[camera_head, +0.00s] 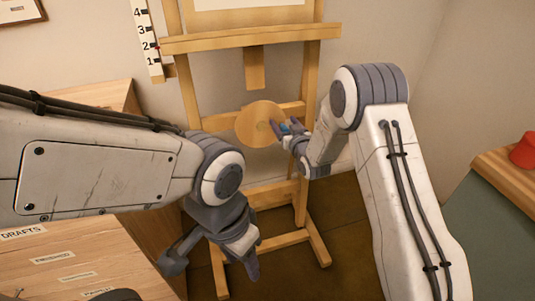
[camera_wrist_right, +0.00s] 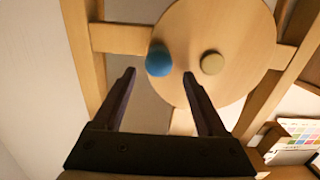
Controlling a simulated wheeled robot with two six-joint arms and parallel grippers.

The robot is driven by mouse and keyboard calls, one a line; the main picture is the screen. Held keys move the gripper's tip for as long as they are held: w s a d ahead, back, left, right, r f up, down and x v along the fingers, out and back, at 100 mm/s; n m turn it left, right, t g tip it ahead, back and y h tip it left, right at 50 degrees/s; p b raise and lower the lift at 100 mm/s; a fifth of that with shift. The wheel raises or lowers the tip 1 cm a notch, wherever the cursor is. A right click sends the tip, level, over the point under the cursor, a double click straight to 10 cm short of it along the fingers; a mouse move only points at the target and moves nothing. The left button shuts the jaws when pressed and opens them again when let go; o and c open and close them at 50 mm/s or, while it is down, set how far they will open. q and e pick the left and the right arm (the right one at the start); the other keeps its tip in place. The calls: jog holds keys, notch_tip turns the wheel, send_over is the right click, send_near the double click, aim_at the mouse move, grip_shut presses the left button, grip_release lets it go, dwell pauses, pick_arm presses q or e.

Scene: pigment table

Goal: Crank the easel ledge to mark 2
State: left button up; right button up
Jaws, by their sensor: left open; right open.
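The wooden easel ledge (camera_head: 250,38) runs across the easel. Beside its left end stands a white scale (camera_head: 148,42) numbered 1 to 4. A small red pointer at the ledge's left end appears close to mark 2; its exact reading is too small to tell. The round wooden crank disc (camera_head: 256,112) is below the ledge and carries a blue knob (camera_wrist_right: 158,60). My right gripper (camera_head: 290,130) is at the disc, open. In the right wrist view, the knob shows between and just beyond its fingertips (camera_wrist_right: 159,76). My left gripper (camera_head: 252,262) is open and empty, low before the easel.
A wooden drawer cabinet (camera_head: 75,275) with labels stands at the left. A green-topped table (camera_head: 500,235) with a red object (camera_head: 524,151) is at the right. A colour chart (camera_wrist_right: 298,130) shows in the right wrist view. The disc's hub (camera_wrist_right: 212,63) is beside the knob.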

jog(key=f+v, duration=0.1)
jog(key=v, duration=0.8)
jog(key=shift+r, duration=0.5)
